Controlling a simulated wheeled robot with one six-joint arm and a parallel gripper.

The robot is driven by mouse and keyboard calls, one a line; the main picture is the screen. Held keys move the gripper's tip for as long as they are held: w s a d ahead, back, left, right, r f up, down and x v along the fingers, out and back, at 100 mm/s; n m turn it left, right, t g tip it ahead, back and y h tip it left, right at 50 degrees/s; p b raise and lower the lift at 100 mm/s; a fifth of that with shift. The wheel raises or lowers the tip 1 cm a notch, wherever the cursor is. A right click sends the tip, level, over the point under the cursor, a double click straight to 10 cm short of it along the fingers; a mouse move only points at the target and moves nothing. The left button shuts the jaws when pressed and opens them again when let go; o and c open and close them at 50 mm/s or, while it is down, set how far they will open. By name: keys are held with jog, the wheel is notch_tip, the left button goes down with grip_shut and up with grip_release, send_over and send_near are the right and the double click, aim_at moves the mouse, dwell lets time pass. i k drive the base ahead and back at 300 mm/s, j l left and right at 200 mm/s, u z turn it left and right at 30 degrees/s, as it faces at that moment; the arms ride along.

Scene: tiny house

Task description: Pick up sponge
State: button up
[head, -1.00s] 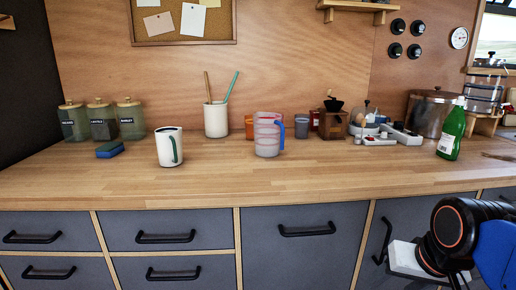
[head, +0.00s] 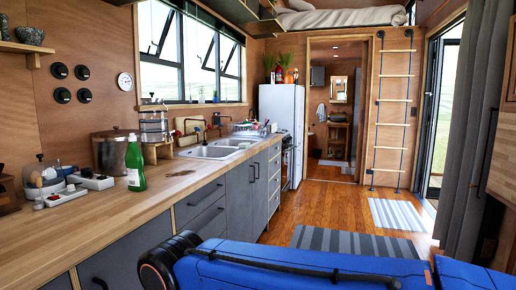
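The sponge does not show in the head view now; the counter's left stretch is outside the picture. The wooden counter (head: 105,218) runs along the left side toward the sink. My blue arm crosses the bottom of the picture, over the floor and in front of the lower cabinets. My gripper is not in the picture, so its fingers and anything in them cannot be seen.
A green bottle (head: 135,165) stands near the counter's middle. A power strip (head: 91,181) and a large pot (head: 110,150) are close by. The sink (head: 212,150) lies beyond. Wooden floor (head: 280,228) is open to the right, with striped rugs (head: 397,214).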

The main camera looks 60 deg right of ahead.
aim_at(243, 145)
jog(key=z, duration=1.7)
jog(key=i+l, duration=0.25)
jog(key=i, duration=0.2)
jog(key=i+l+u, duration=0.1)
jog(key=i, duration=0.4)
jog(key=i+l, duration=0.65)
jog(key=i, duration=0.25)
jog(key=i+u, duration=0.05)
